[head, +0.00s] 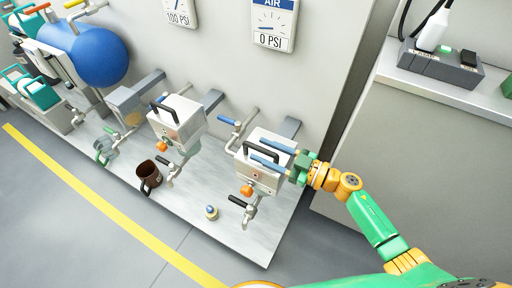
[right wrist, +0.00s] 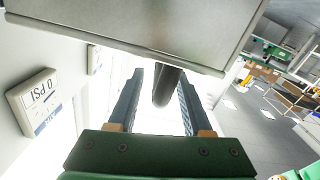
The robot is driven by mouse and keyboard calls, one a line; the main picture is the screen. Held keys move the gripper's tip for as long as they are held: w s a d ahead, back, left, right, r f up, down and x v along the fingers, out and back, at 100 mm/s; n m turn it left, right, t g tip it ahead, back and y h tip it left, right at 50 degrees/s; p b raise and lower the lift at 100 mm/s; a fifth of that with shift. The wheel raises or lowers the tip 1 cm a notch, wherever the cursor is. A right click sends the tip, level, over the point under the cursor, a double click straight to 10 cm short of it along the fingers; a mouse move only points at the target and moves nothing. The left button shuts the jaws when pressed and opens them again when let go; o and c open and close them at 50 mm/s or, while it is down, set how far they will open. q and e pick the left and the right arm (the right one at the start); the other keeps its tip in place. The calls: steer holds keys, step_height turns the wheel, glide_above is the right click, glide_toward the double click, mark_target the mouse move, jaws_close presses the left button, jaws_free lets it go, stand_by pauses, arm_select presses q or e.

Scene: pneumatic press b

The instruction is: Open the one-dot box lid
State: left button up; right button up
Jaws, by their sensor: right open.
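A grey metal box (head: 262,180) with a black handle stands at the right end of the bench; a small reddish mark shows on its front, but I cannot count dots. Its lid looks closed. My right gripper (head: 262,156) reaches it from the right, its two blue fingers spread near the black handle. In the right wrist view the open fingers (right wrist: 158,95) stand on either side of the dark handle (right wrist: 168,86), under a grey panel of the box (right wrist: 150,20). I cannot tell whether they touch it. My left gripper is not in view.
A similar box (head: 178,122) with a black handle stands to the left. Pipes, valves and a blue tank (head: 98,57) line the wall. A gauge (head: 272,25) reads 0 PSI.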

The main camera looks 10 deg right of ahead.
steer(key=shift+x, duration=1)
jaws_close()
stand_by(0.6)
